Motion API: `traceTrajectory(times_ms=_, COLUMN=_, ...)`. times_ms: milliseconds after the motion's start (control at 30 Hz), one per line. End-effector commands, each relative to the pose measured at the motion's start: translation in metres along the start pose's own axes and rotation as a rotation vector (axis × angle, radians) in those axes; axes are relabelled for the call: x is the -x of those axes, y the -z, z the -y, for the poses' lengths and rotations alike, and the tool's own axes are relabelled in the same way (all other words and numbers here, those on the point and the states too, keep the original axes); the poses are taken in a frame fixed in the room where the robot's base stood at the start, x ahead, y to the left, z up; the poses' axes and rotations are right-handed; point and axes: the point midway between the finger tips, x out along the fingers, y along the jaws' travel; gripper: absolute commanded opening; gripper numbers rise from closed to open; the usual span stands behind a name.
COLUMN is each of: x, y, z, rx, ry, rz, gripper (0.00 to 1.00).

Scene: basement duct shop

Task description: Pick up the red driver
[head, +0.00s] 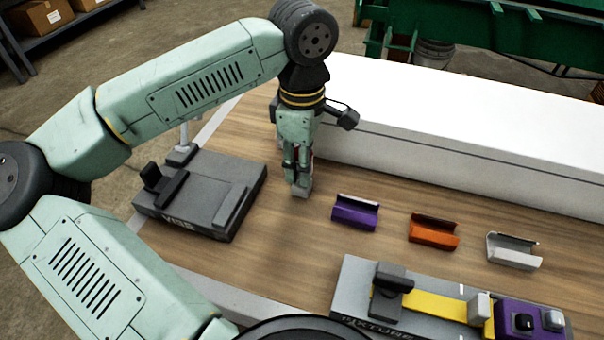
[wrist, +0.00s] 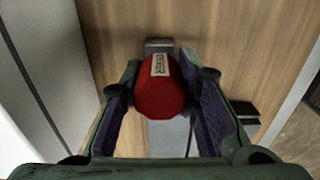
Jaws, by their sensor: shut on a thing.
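The red driver (wrist: 158,92) is between the two fingers of my gripper (wrist: 160,78) in the wrist view, with a pale label on its upper face. My gripper is shut on it. In the head view my gripper (head: 299,178) points down over the wooden table, between the vise and the purple bracket. The fingers hide nearly all of the driver there. A small grey piece (head: 302,191) shows at the fingertips; I cannot tell whether it belongs to the driver or a stand, or whether the driver is clear of the table.
A grey vise block (head: 205,192) is left of my gripper. Purple (head: 354,213), orange (head: 433,232) and light grey (head: 513,251) brackets lie to the right. A fixture (head: 435,308) with a yellow bar is in front. A long white duct (head: 450,135) runs behind.

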Motion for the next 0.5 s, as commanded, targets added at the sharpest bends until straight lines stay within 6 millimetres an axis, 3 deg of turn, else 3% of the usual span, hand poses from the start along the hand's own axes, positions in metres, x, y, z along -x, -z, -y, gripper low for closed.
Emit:
traceTrajectory(times_ms=233, x=0.016, y=0.0, z=-0.001, rx=0.001, ry=-0.002, rz=-0.002, gripper=0.0)
traceTrajectory(times_ms=500, x=0.07, y=0.0, z=-0.001, rx=0.002, ry=-0.003, rz=-0.001, gripper=0.0)
